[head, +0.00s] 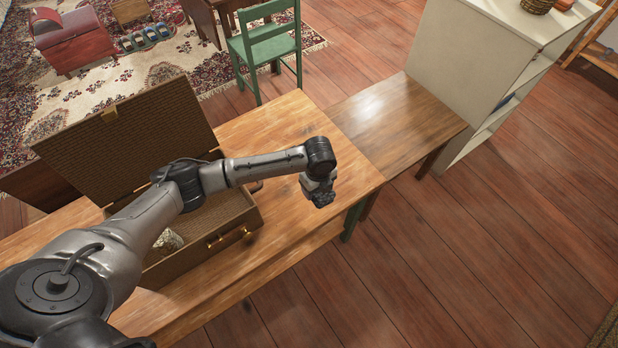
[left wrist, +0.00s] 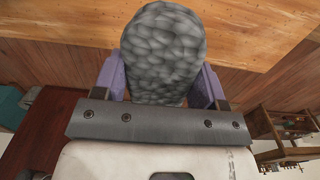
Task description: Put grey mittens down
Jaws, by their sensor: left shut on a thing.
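The grey mittens (left wrist: 165,52) fill the upper middle of the left wrist view as a rounded, knobbly grey bundle. My left gripper (head: 319,190) is shut on them, with a purple finger on each side in the left wrist view. In the head view the gripper hangs near the right end of the light wooden table (head: 290,122). The mittens are hard to tell apart from the gripper there. Whether they touch the tabletop cannot be told. My right gripper is not in view.
An open wicker case (head: 150,130) stands on the table, with a pale patterned thing (head: 166,243) inside, partly behind my arm. A darker low table (head: 398,118) adjoins on the right, its top clear. Beyond are a pale shelf unit (head: 480,70) and green chair (head: 268,45).

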